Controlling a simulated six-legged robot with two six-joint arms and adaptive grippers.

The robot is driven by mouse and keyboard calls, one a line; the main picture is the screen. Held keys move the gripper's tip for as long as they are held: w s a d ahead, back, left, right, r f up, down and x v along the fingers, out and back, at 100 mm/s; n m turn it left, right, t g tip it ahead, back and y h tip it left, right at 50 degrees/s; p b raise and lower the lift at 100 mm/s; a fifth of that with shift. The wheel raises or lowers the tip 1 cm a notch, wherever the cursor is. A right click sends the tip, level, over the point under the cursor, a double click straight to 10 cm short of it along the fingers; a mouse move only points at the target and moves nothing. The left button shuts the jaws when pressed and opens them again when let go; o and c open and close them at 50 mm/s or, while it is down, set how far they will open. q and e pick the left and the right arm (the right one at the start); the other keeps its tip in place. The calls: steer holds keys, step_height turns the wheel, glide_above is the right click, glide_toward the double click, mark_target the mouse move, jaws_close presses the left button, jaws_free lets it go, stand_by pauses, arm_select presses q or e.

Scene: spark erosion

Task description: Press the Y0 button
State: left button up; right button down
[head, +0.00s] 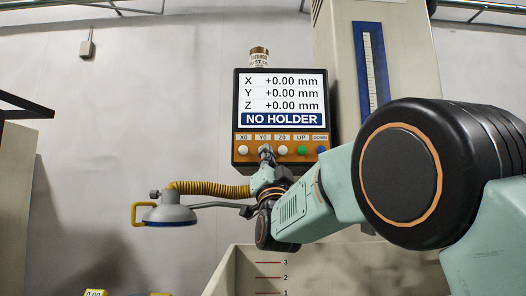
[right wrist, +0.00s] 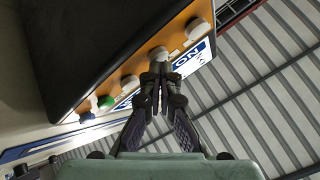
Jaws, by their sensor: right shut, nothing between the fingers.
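The control panel (head: 236,120) has a screen reading X, Y and Z at +0.00 mm above a blue bar with NO HOLDER. Below the screen is an orange strip with a row of buttons labelled X0, Y0, Z0, UP and DOWN. My right gripper (head: 265,152) is shut and empty, its tips at the Y0 button and mostly covering it in the head view. In the right wrist view, the white Y0 button (right wrist: 158,53) shows just beyond the closed fingertips (right wrist: 160,72). I cannot tell whether they touch it. My left gripper is not in view.
The white X0 button (head: 243,150) and white Z0 button (head: 282,150) flank the tips closely. The green UP (head: 302,150) and blue DOWN (head: 321,149) buttons lie further right. A lamp (head: 170,214) on a yellow ribbed hose (head: 210,188) is left of my right forearm.

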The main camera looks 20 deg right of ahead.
steer(key=s+b, duration=0.1)
steer(key=s, duration=0.1)
steer(key=s+a+b, duration=0.1)
steer(key=b, duration=0.1)
steer(key=s+b, duration=0.2)
steer(key=shift+s+a+f, duration=0.1)
steer(key=shift+s+a, duration=0.2)
steer(key=shift+w, duration=0.1)
stand_by(0.5)
steer(key=shift+f, duration=0.1)
